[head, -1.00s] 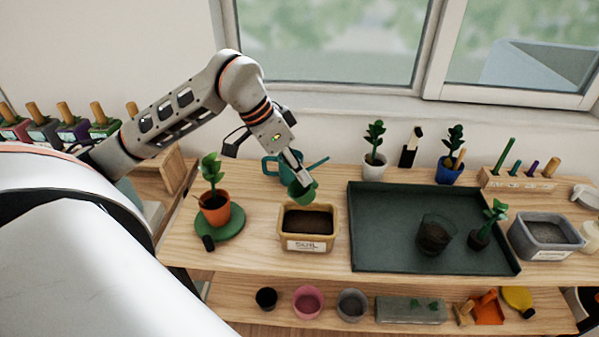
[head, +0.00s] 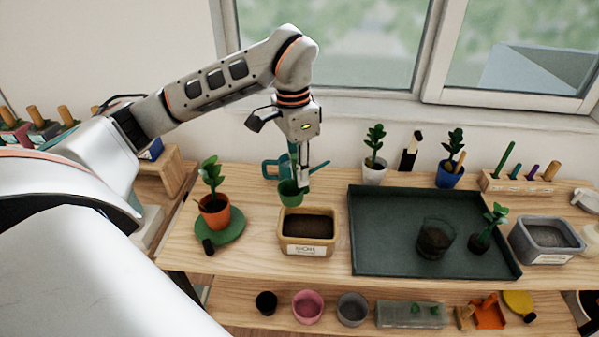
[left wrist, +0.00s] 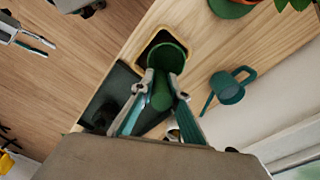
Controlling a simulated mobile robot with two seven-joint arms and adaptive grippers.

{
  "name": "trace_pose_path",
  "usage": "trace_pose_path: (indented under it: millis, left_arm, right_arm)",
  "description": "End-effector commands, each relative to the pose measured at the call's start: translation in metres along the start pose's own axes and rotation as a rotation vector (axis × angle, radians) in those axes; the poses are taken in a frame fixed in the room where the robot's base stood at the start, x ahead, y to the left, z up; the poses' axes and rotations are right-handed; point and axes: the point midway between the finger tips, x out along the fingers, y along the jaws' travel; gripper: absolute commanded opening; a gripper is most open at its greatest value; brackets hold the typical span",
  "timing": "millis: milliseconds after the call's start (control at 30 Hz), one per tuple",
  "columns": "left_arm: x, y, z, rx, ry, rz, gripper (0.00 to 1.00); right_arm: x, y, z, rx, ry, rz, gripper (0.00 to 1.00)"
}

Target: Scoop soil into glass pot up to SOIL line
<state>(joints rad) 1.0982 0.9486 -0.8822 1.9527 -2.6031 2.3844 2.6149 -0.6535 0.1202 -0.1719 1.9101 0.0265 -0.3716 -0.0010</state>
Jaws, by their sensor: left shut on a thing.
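My left gripper (head: 302,178) is shut on the handle of a green scoop (head: 290,193). The scoop is in the air just behind the tan soil bin (head: 285,240) in the head view. In the left wrist view the scoop (left wrist: 168,57) overlaps the bin (left wrist: 186,35), and its contents cannot be made out. The bin holds dark soil (head: 308,226). The glass pot (head: 436,238) stands on the dark green tray (head: 385,205), with dark soil visible inside; its SOIL line is too small to see. What appears to be my right gripper (left wrist: 35,40) shows at the wrist view's upper left.
A teal watering can (head: 272,170) stands behind the scoop. A potted plant (head: 214,212) on a green saucer is left of the bin. A small seedling (head: 490,228) is beside the glass pot. A grey bin (head: 545,238) stands right of the tray. The tray's left half is clear.

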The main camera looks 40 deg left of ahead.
Motion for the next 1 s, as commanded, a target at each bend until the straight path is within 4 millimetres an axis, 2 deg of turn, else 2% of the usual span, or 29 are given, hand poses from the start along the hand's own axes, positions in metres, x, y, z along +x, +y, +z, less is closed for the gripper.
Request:
trace_pose_path:
  millis: [167, 467, 800, 1000]
  left_arm:
    - [-0.003, 0.0, -0.001, -0.002, -0.058, -0.013, 0.0]
    - [-0.003, 0.0, 0.0, -0.002, -0.062, -0.013, 0.0]
    - [-0.034, 0.001, -0.002, -0.002, -0.06, -0.015, 0.0]
    - [-0.042, 0.002, -0.002, -0.003, -0.061, -0.013, 0.0]
  right_arm:
    - [0.0, 0.0, 0.0, 0.0, 0.0, 0.0, 0.4]
    - [0.0, 0.0, 0.0, 0.0, -0.001, 0.0, 0.4]
    - [-0.001, 0.0, 0.0, 0.0, -0.001, 0.0, 0.4]
    - [-0.001, 0.0, 0.0, 0.0, -0.001, 0.0, 0.4]
